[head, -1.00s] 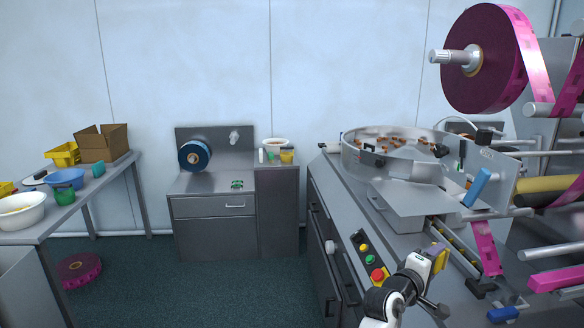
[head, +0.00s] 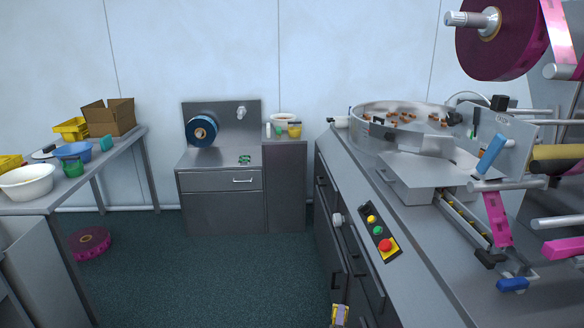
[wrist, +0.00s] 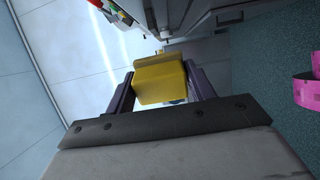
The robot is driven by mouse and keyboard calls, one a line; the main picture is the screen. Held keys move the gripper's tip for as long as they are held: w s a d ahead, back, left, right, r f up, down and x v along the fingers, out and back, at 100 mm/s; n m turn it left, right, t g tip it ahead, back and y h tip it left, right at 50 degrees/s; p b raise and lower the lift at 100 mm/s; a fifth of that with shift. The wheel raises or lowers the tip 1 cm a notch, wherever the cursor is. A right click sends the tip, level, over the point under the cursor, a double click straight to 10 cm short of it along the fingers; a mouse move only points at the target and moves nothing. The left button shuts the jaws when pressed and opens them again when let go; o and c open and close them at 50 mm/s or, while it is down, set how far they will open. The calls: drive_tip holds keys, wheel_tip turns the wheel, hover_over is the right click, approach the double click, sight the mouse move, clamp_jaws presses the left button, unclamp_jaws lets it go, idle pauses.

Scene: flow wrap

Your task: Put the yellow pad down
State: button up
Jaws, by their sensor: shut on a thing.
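The yellow pad (wrist: 161,80) is a small block seen up close in the wrist view. It sits between the two fingers of my gripper (wrist: 158,86), which is shut on it. In the head view my gripper (head: 340,314) shows at the bottom edge, with a bit of yellow by it. It is in front of the machine's drawers, low beside the machine's left side. Most of the gripper and the arm are out of the head view.
The flow-wrap machine (head: 440,262) fills the right, with a control panel (head: 379,232) and round feeder bowl. A grey cabinet (head: 222,208) stands at the back wall. A side table (head: 124,150) at left holds bowls, yellow bins and a carton. Dark floor (head: 190,275) between them is mostly clear.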

drive_tip(key=s+a+f+n+y+b, duration=0.1)
drive_tip(key=s+a+f+n+y, duration=0.2)
drive_tip(key=s+a+f, duration=0.5)
drive_tip(key=a+f+y, duration=0.1)
drive_tip(key=a+f, duration=0.2)
drive_tip(key=a, duration=0.2)
drive_tip(key=shift+a+f+t+y+b, duration=0.3)
drive_tip(key=shift+b, duration=0.05)
drive_tip(key=shift+a, duration=0.1)
